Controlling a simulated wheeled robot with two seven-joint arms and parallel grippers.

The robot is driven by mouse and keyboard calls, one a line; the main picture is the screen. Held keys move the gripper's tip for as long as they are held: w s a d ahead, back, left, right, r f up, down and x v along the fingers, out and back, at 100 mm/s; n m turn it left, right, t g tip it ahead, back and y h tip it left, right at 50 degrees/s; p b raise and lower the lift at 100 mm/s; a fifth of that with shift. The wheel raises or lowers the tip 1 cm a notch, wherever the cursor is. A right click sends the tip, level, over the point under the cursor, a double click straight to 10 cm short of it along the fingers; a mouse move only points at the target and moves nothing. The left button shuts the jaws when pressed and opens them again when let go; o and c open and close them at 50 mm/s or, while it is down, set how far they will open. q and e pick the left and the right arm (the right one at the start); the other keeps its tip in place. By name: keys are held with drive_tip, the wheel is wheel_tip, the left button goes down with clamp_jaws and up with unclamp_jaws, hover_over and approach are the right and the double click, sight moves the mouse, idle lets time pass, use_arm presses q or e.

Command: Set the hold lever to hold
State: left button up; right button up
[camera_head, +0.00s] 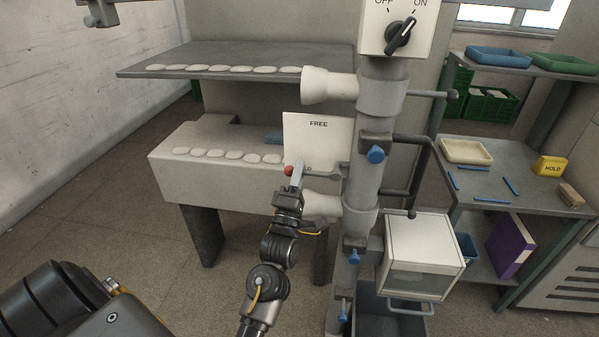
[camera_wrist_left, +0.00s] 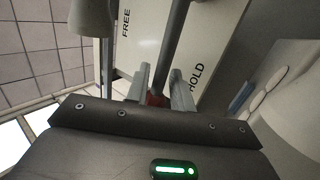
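The hold lever is a thin grey rod (camera_head: 322,174) with a red knob (camera_head: 289,171) at its left end. It runs nearly level from the column across the lower part of a white plate (camera_head: 318,136). The plate reads FREE at the top and HOLD lower down, with HOLD partly hidden by my left gripper. My left gripper (camera_head: 297,175) is at the knob end. In the left wrist view, the red knob (camera_wrist_left: 156,99) fills the gap between its two fingers (camera_wrist_left: 160,80), and the rod (camera_wrist_left: 175,38) leads away between FREE and HOLD. My right gripper is not in view.
The grey column (camera_head: 366,185) carries cream cones, blue knobs and a switch box (camera_head: 397,28). A clear-fronted box (camera_head: 422,255) is at lower right. Shelves with pale pieces (camera_head: 225,70) stand behind at left. A side table (camera_head: 515,190) holds a tray and a yellow block.

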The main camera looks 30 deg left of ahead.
use_arm(q)
drive_tip(key=shift+o, duration=0.5)
drive_tip(key=shift+s+f, duration=0.25)
drive_tip(key=b+v, duration=0.2)
drive_tip(key=v, duration=0.8)
drive_tip(key=shift+d, duration=0.15)
drive_tip(key=shift+s, duration=0.1)
